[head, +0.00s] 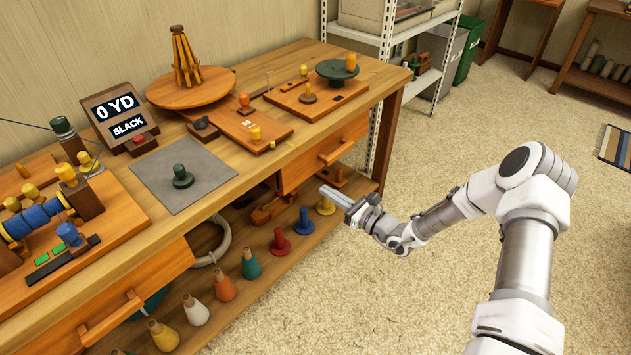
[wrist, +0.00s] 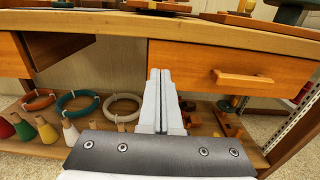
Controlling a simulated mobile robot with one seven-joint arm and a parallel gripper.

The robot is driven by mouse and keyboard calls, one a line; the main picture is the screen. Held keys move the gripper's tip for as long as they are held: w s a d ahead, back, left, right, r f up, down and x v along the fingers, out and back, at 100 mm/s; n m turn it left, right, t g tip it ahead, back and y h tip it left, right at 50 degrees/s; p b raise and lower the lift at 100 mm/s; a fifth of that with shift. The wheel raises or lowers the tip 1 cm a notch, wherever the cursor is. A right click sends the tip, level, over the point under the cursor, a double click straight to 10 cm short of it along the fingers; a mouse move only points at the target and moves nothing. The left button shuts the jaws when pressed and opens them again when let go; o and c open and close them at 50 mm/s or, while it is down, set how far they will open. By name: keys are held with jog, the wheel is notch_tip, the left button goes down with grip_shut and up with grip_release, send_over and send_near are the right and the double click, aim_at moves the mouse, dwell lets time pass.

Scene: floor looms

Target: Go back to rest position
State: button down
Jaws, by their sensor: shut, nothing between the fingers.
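My gripper (head: 336,197) is shut and empty. In the head view it hangs in front of the workbench, below the tabletop edge and near the right drawer (head: 318,152). In the wrist view my gripper (wrist: 160,75) points toward the bench, its two fingers together, between the drawer front (wrist: 235,70) and the opening to its left. The fingers appear apart from the bench, though the exact gap is hard to tell. My arm reaches in from the right over the carpet.
The workbench top (head: 225,140) carries a grey mat, a dark green knob, wooden boards and a "0 YD SLACK" display (head: 115,115). The lower shelf (head: 260,290) holds cones, spools and rings. A metal rack (head: 385,60) stands behind. Carpet (head: 400,290) is open around my arm.

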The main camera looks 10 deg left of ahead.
jog(key=s+r+n+g+h, duration=0.4)
jog(key=s+r+n+g, duration=0.7)
jog(key=s+r+n, duration=0.6)
jog(key=s+d+r+n+t+h, duration=0.35)
jog(key=s+d+r+h, duration=0.2)
jog(key=s+d, duration=0.3)
jog(key=s+d+r+n+t+h, duration=0.3)
jog(key=s+d+r+n+h, duration=0.2)
jog(key=s+d+r, duration=0.3)
notch_tip(320, 180, up, 16)
jog(key=d+p, duration=0.1)
jog(key=p, duration=1.6)
jog(key=shift+w, duration=0.3)
jog(key=shift+a+g, duration=0.15)
jog(key=shift+g, duration=0.1)
